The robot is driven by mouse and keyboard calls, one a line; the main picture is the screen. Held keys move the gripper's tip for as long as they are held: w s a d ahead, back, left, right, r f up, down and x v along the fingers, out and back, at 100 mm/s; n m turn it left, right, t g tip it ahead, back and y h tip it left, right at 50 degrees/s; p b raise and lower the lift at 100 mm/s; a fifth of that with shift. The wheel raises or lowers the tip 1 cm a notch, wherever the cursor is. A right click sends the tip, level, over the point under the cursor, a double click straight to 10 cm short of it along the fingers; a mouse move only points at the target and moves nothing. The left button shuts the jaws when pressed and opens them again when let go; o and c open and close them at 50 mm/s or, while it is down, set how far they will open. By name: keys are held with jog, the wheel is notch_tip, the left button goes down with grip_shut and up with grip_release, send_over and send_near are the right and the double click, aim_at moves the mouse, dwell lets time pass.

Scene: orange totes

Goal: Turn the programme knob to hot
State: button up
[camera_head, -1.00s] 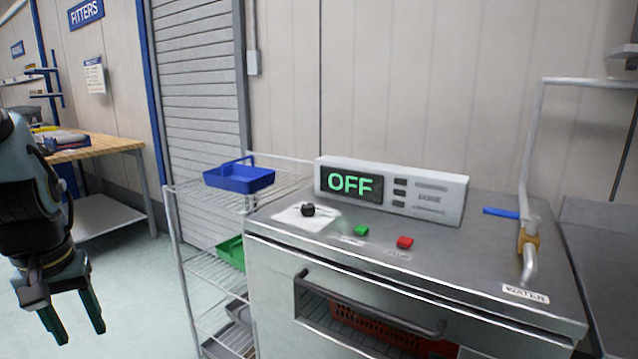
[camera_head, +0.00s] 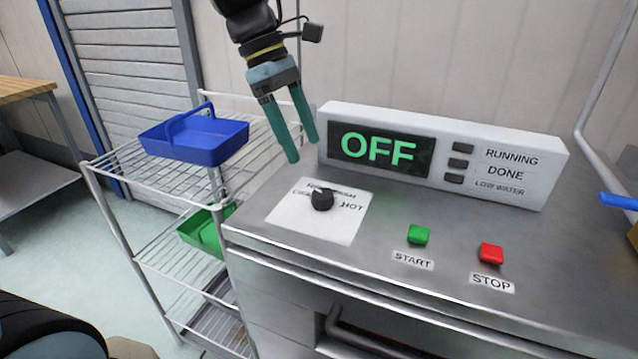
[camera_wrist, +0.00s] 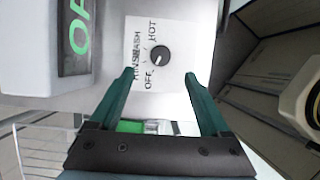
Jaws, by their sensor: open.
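The black programme knob (camera_head: 322,201) sits on a white label plate (camera_head: 312,226) at the left of the machine's steel top. The word HOT is printed to its right. In the wrist view the knob (camera_wrist: 160,55) shows beyond my fingertips, with OFF, RINSE, WASH and HOT around it. Its pale pointer mark appears turned toward OFF. The display (camera_head: 380,150) reads OFF in green. My gripper (camera_head: 303,150) is open and empty, pointing down, above and behind the knob and apart from it.
A green START button (camera_head: 418,234) and a red STOP button (camera_head: 490,253) are right of the knob. The white display housing (camera_head: 510,125) stands behind. A wire rack (camera_head: 130,178) with a blue tray (camera_head: 192,140) and a green tray (camera_head: 205,232) stands at the left.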

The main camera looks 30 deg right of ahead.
aim_at(322, 193)
jog(key=x, duration=0.9)
jog(key=shift+s+a+f+p, duration=0.1)
jog(key=shift+f+p, duration=0.15)
jog(key=shift+p, duration=0.05)
grip_shut()
